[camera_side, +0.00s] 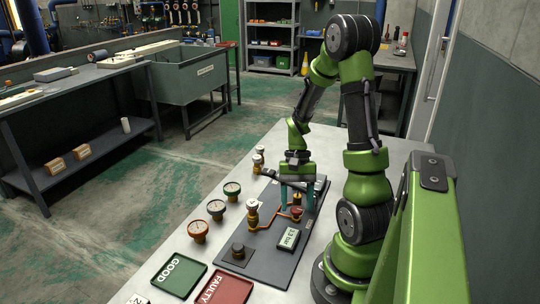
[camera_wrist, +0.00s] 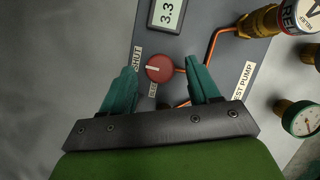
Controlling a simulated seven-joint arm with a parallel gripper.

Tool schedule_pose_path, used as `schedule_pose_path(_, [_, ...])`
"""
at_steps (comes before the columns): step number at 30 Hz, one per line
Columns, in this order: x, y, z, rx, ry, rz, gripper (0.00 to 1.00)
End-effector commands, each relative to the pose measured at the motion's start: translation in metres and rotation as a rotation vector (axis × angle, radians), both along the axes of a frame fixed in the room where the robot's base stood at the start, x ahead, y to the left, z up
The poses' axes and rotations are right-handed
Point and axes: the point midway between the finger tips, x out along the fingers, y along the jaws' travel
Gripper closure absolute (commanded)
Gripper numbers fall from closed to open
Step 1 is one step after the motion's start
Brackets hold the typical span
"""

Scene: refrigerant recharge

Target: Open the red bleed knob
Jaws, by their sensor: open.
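The red bleed knob (camera_wrist: 160,68) sits on the grey panel (camera_wrist: 205,60) in the wrist view, with a pale line across its face and a "SHUT" label at its left. In the side view the knob (camera_side: 297,198) shows small and red, by my gripper. My gripper (camera_wrist: 166,80) is open, with one teal finger on either side of the knob. The fingers look apart from it. My gripper also shows in the side view (camera_side: 297,205), pointing down over the panel; the height of its tips above the panel is hard to tell.
A digital display (camera_wrist: 167,12) reading 3.3 lies beyond the knob. Copper pipe (camera_wrist: 213,47) runs near the right finger to a brass fitting (camera_wrist: 260,22). Several gauges (camera_side: 198,231) stand left of the panel. Green GOOD (camera_side: 179,274) and red FAULTY (camera_side: 226,289) trays lie in front.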

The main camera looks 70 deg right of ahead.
Motion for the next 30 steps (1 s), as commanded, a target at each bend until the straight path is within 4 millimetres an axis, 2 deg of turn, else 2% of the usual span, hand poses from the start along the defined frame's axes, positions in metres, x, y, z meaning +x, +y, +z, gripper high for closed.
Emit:
schedule_pose_path(11, [-0.0006, 0.0018, -0.0046, -0.001, -0.001, -0.001, 0.41])
schedule_pose_path(21, [-0.0007, 0.0017, -0.0043, -0.001, -0.001, -0.001, 0.93])
schedule_pose_path(30, [-0.0004, 0.0017, -0.0042, -0.001, 0.000, 0.031, 0.95])
